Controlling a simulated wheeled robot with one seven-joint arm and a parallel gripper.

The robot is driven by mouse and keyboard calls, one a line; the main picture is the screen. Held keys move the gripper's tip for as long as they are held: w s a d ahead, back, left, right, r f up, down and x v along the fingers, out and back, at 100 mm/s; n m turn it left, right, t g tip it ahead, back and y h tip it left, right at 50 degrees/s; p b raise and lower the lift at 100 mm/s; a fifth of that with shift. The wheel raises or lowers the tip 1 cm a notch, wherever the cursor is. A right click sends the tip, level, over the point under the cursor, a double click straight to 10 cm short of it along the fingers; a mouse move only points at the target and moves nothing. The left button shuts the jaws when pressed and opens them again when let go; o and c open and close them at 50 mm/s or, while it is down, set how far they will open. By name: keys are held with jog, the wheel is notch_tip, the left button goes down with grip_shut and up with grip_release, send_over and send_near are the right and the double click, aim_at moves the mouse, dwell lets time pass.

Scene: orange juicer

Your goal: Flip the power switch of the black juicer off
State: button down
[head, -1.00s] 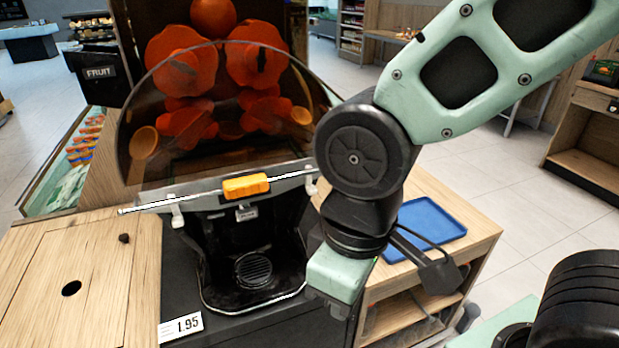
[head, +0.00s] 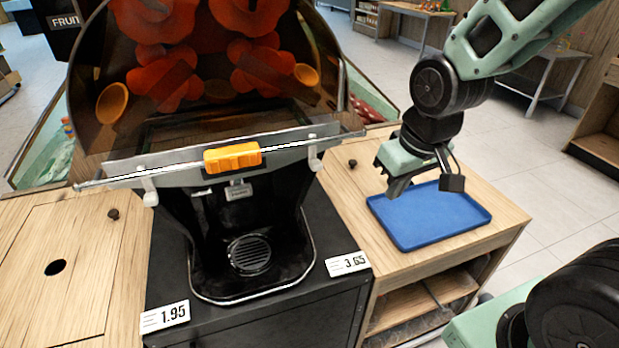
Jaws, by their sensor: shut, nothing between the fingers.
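The black juicer (head: 178,225) stands at the middle left, with a dark clear cover (head: 90,120) over its orange squeezing parts. An orange block (head: 232,157) sits on the bar across its front. A small grey plate (head: 238,191) shows below that bar; I cannot tell whether it is the power switch. No switch can be clearly made out. My gripper (head: 393,192) is to the right of the juicer, apart from it, pointing down near the left edge of the blue tray. It is shut and empty.
The blue tray (head: 430,215) lies empty on the right wooden counter (head: 340,190). Price tags (head: 165,318) and (head: 347,264) stand at the juicer's front. Open floor (head: 550,210) lies to the right.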

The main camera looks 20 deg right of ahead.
aim_at(297, 174)
jog(key=w+d+f+n+t, duration=0.1)
jog(key=w+d+t, duration=0.1)
jog(key=w+d, duration=0.3)
jog(key=w+d+f+n+t, duration=0.1)
jog(key=w+d+n+t, duration=0.15)
jog(key=w, duration=0.45)
jog(key=shift+w+a+f+n+g+y, duration=0.1)
jog(key=shift+a+n+y, duration=1)
jog(key=shift+y, duration=0.8)
jog(key=shift+w+a+n+g+y, duration=0.1)
jog(key=shift+a+n+y, duration=0.7)
jog(key=shift+n+y, duration=0.8)
jog(key=shift+w+a+f+n+g+y, duration=0.1)
jog(key=shift+a+n+y, duration=0.8)
jog(key=shift+y, duration=1.3)
jog(key=shift+a, duration=0.15)
jog(key=x, duration=1.3)
jog(key=shift+w+a+f, duration=0.15)
jog(key=shift+w+a, duration=0.05)
jog(key=shift+a, duration=0.1)
jog(key=shift+b, duration=0.35)
